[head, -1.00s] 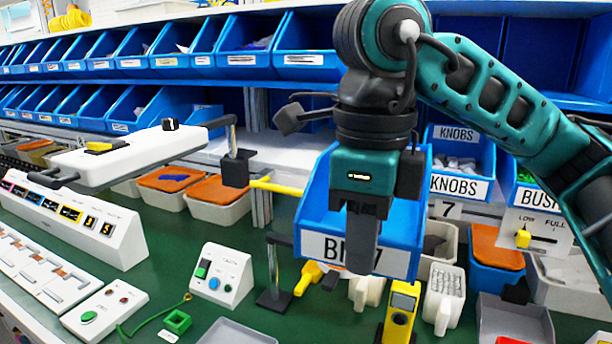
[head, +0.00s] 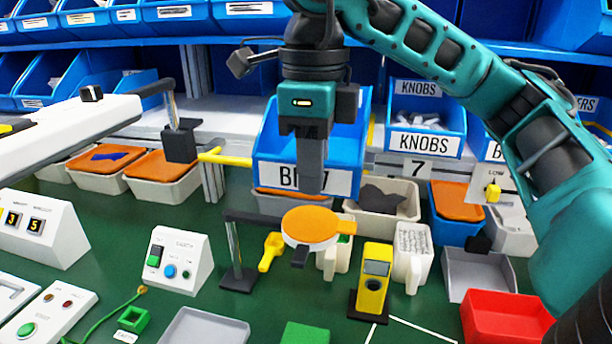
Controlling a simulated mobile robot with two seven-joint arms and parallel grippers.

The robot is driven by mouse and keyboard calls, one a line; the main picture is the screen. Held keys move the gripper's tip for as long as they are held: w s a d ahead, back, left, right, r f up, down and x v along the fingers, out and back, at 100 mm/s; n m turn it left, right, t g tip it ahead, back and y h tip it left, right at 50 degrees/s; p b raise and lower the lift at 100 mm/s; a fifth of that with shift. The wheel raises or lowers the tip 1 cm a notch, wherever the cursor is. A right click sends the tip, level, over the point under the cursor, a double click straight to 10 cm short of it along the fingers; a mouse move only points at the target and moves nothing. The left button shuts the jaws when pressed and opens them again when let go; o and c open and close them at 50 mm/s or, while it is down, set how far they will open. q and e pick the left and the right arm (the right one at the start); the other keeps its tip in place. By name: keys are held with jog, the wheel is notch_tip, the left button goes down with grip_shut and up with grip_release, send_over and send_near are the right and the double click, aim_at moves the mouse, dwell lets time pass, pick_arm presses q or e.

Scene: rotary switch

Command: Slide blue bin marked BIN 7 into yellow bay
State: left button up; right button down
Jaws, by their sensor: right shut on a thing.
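The blue bin marked BIN 7 (head: 268,150) is at the middle of the head view, its white label facing me and partly covered by my gripper. My right gripper (head: 311,183) points down and is shut on the bin's front wall. The bin is roughly upright, at the shelf front left of the KNOBS bin. A yellow strip (head: 226,159) shows to its left and a thin yellow edge (head: 371,132) to its right; these appear to mark the bay, whose inside is hidden by bin and gripper. I cannot tell how deep the bin sits. My left gripper is out of view.
The blue KNOBS bin (head: 427,123) stands close to the right, above a 7 label (head: 417,170). Below are an orange round paddle (head: 311,226), a yellow meter (head: 372,283) and pale containers. A white panel on a stand (head: 75,132) reaches in from the left.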

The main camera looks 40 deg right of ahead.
aim_at(335, 137)
jog(key=w+d, duration=0.3)
jog(key=d, duration=0.1)
jog(key=w+d, duration=0.3)
jog(key=d, duration=0.1)
jog(key=w+d, duration=0.3)
jog(key=d, duration=0.1)
jog(key=shift+w+f, duration=0.2)
jog(key=shift+w, duration=0.1)
jog(key=shift+w+d+f+p, duration=0.25)
jog(key=shift+w+d+p, duration=0.4)
jog(key=shift+w+d, duration=0.25)
jog(key=shift+w+d+f, duration=0.25)
jog(key=shift+w+d, duration=0.1)
jog(key=shift+d, duration=0.25)
jog(key=c, duration=1)
grip_release()
jog(key=shift+c, duration=0.2)
notch_tip(335, 137, up, 13)
jog(key=shift+a+f, duration=0.1)
